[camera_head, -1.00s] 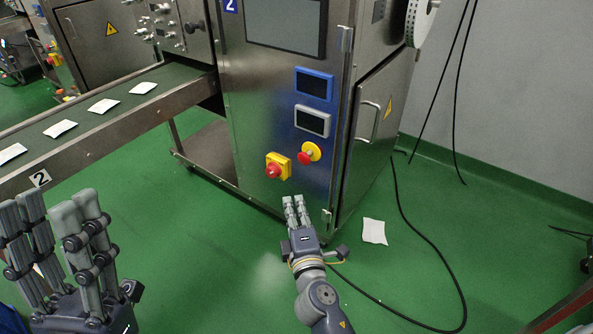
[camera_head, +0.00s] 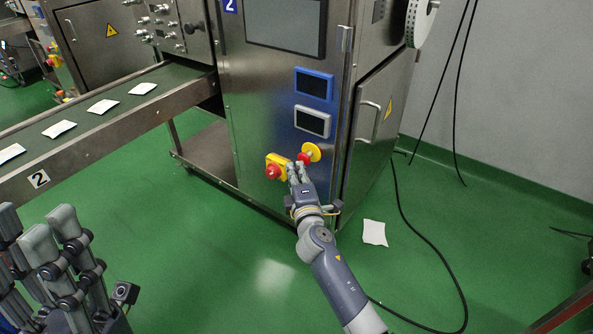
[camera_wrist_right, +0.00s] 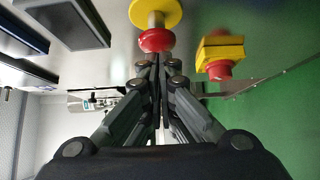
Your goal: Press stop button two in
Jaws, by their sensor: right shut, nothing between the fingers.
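The machine labelled 2 (camera_head: 262,130) has a red stop button (camera_head: 303,158) on a round yellow plate (camera_head: 313,150) low on its front. In the right wrist view this red button (camera_wrist_right: 156,40) is straight ahead of the fingertips, on its yellow disc (camera_wrist_right: 150,10). My right gripper (camera_head: 298,172) is shut and empty, its fingertips just below and very close to the button. I cannot tell if they touch it. My left gripper (camera_head: 42,228) is open and empty at the lower left, far from the machine front.
A yellow box with a red knob (camera_head: 273,171) sits just left of the button; it also shows in the right wrist view (camera_wrist_right: 219,70). Two small displays (camera_head: 313,84) are above. A conveyor (camera_head: 100,122) carries several white teabags. A black cable (camera_head: 420,235) lies on the green floor.

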